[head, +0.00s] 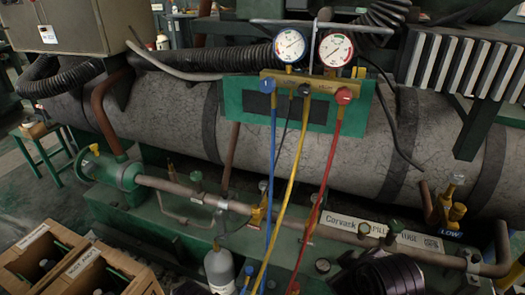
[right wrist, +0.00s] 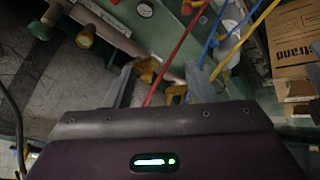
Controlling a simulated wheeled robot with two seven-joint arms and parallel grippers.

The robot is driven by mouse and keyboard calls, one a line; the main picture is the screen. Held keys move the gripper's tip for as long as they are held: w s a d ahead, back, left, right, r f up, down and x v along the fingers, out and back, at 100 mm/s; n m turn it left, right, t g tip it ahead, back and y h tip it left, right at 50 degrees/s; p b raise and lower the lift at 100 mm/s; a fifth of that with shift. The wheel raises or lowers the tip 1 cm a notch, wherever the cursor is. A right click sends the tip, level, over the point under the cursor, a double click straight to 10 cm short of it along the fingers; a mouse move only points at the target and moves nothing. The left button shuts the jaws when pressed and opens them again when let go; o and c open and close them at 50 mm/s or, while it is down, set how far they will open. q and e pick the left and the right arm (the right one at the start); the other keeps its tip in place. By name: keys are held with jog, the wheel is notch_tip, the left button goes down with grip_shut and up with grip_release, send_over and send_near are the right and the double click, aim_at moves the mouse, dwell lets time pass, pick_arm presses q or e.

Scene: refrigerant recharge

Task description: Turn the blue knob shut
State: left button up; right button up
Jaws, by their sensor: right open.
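The blue knob (head: 267,85) sits at the left end of the brass manifold (head: 312,82), below the blue-rimmed gauge (head: 289,45). A red knob (head: 344,95) sits at the right end, below the red-rimmed gauge (head: 336,50). A dark knob (head: 304,90) is between them. My right gripper (right wrist: 162,78) is open in the right wrist view, with no object clearly held between its fingers. The dark purple body of my right arm shows low right in the head view, well below the blue knob. My left gripper cannot be made out.
Blue (head: 271,170), yellow (head: 286,195) and red (head: 322,190) hoses hang from the manifold. A grey cylinder (head: 220,267) stands below them. A pipe (head: 340,235) with valves runs across the front. Wooden crates (head: 40,250) stand at lower left.

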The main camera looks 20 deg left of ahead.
jog(key=w+a+r+n+t, duration=0.2)
jog(key=w+a+r+n, duration=0.1)
jog(key=a+r+n, duration=0.3)
jog(key=n+t+h, duration=0.3)
jog(key=n+t, duration=0.7)
jog(key=n, duration=0.8)
send_near(266, 88)
pick_arm(q)
jog(key=s+d+f+g, duration=0.1)
jog(key=s+d+f, duration=0.1)
jog(key=f, duration=0.7)
jog(key=shift+s+m+g, duration=0.4)
jog(key=shift+s, duration=0.4)
pick_arm(e)
jog(key=w, duration=0.8)
pick_arm(q)
jog(key=shift+d, duration=0.1)
pick_arm(e)
jog(key=c, duration=1)
jog(key=shift+o, duration=0.2)
